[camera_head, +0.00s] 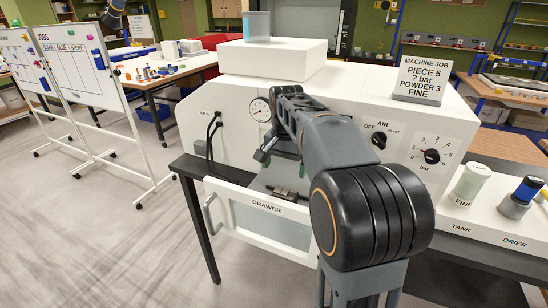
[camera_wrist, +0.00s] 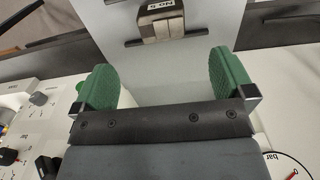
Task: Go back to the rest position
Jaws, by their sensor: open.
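My gripper (camera_wrist: 160,82) shows in the wrist view with its two green fingers wide apart and nothing between them. In the head view my gripper (camera_head: 272,152) is at the front of the white machine (camera_head: 350,95), above the pulled-out drawer (camera_head: 265,222), partly hidden by my arm. A small grey-brown block marked like "NO 5" (camera_wrist: 160,22) lies beyond the fingertips, apart from them. It appears to be the small piece in the drawer in the head view (camera_head: 288,194).
A pressure gauge (camera_head: 260,110), an air knob (camera_head: 379,140) and a bar knob (camera_head: 432,156) are on the machine's front. The job sign (camera_head: 424,78) stands on top. A "FINE" canister (camera_head: 471,182) and a blue-topped one (camera_head: 522,197) stand right. Whiteboards (camera_head: 85,65) and open floor are left.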

